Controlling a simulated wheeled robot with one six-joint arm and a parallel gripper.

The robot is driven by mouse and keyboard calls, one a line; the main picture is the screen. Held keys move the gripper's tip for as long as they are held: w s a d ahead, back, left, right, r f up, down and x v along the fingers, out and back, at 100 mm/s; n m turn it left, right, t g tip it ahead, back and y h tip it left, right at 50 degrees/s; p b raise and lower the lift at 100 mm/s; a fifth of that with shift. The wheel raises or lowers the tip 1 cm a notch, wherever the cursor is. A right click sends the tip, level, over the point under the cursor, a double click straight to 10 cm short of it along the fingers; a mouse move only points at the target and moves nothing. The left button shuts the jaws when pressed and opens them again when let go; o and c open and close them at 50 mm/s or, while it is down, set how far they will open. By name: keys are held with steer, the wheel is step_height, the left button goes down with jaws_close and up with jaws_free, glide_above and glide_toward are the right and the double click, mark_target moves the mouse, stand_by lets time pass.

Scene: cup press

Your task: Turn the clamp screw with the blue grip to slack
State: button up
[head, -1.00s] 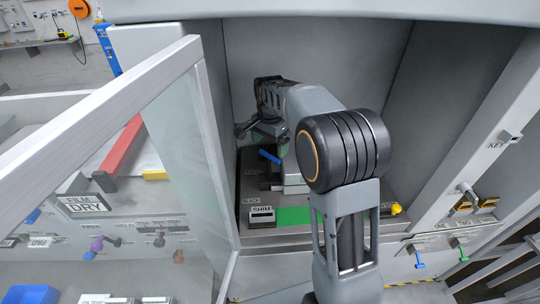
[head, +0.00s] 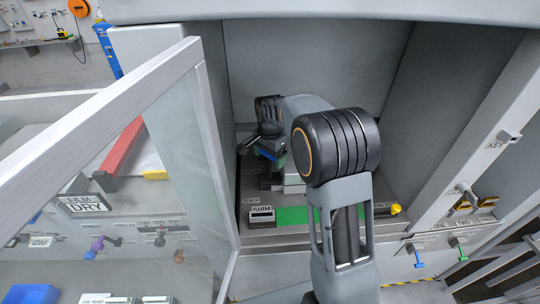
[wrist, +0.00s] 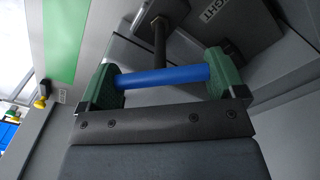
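The clamp screw's blue grip (head: 266,153) is a short bar low inside the grey bay. In the wrist view the blue grip (wrist: 162,78) lies crosswise between my gripper's two green finger pads, below a dark screw shaft (wrist: 159,40). My gripper (wrist: 163,82) has its fingers wide apart, one at each end of the bar. I cannot tell whether the pads touch the bar's ends. In the head view my gripper (head: 272,157) is at the grip, partly hidden by my arm. A label ending in "GHT" (wrist: 210,12) shows near the shaft.
An open glass door (head: 190,150) stands at the left of the bay. A green strip (head: 292,215), a SHIM label (head: 261,212) and a yellow knob (head: 395,209) are at the front. Bay walls stand close behind and right. Blue and green handles hang at the right.

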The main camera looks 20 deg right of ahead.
steer(key=c, duration=0.3)
steer(key=n, duration=0.3)
steer(key=shift+n, duration=0.4)
steer(key=n, duration=0.4)
steer(key=shift+n, duration=0.3)
steer(key=n, duration=0.4)
steer(key=shift+n, duration=2.4)
